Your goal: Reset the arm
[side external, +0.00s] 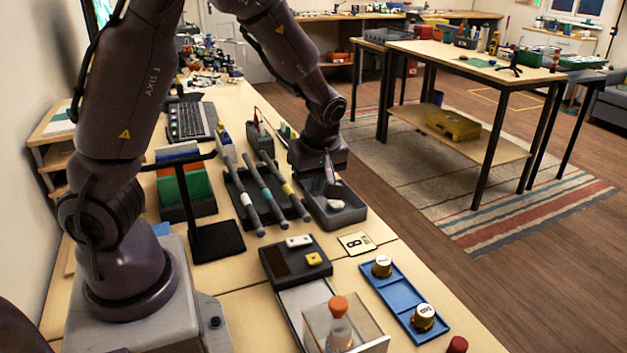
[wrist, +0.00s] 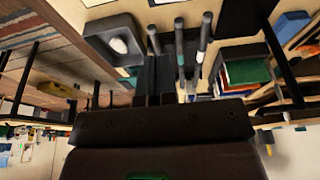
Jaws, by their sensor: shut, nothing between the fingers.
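My gripper (side external: 329,168) points down above the far end of a dark grey tray (side external: 352,216), on the right side of the bench. It is shut and empty. In the wrist view the gripper's fingers (wrist: 160,82) show as dark shapes at the middle. A white rounded object (wrist: 119,46) lies in the tray. In the side view the gripper partly covers that object, and I cannot tell whether they touch.
Three banded rods (side external: 268,196) lie in a dark rack left of the tray. A black stand (side external: 217,240) rises nearby. In front are a dark box (side external: 296,262), a numbered card (side external: 356,243), a blue tray (side external: 398,300) with two knobs, and an orange-capped flask (side external: 339,325).

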